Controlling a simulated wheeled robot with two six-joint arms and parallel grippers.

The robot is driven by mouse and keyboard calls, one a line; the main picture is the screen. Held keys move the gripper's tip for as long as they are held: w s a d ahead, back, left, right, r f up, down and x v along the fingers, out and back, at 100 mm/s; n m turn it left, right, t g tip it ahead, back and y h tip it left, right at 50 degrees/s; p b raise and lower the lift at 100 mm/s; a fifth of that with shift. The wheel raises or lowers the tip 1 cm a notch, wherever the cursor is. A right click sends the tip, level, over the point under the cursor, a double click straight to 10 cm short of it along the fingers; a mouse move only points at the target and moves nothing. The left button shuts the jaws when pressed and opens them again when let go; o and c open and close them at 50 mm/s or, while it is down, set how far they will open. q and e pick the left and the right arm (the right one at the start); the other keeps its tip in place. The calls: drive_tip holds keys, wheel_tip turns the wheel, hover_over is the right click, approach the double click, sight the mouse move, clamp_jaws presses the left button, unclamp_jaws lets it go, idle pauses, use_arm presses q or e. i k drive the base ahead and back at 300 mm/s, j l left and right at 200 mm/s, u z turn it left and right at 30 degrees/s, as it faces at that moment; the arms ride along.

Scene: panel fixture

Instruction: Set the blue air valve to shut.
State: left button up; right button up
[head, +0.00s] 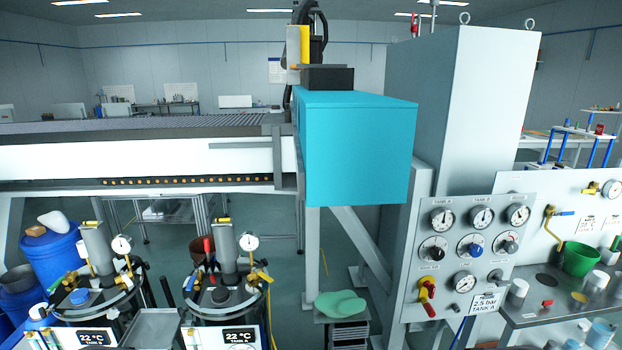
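Several blue controls are in view, and I cannot tell for certain which is the blue air valve. A blue lever (190,282) stands tilted on the left side of the right tank's lid (221,296). A blue round knob (475,248) is in the middle of the knob row on the gauge panel (451,284). A yellow pipe valve on the right wall has a blue handle (564,213) lying about level. None of their settings can be read surely. Neither of my grippers is in view.
A left tank (92,311) stands beside the right one. Pressure gauges (442,218) top the panel, with a red-and-yellow handle (427,295) below. A tag (485,304) reads 2.5 bar, TANK A. A grey bench (540,312) holds a green bucket (579,259) and cups.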

sight(192, 279)
drive_tip(key=i+j+u, duration=0.3)
drive_tip(key=j, duration=0.15)
drive_tip(key=i+j+u, duration=0.35)
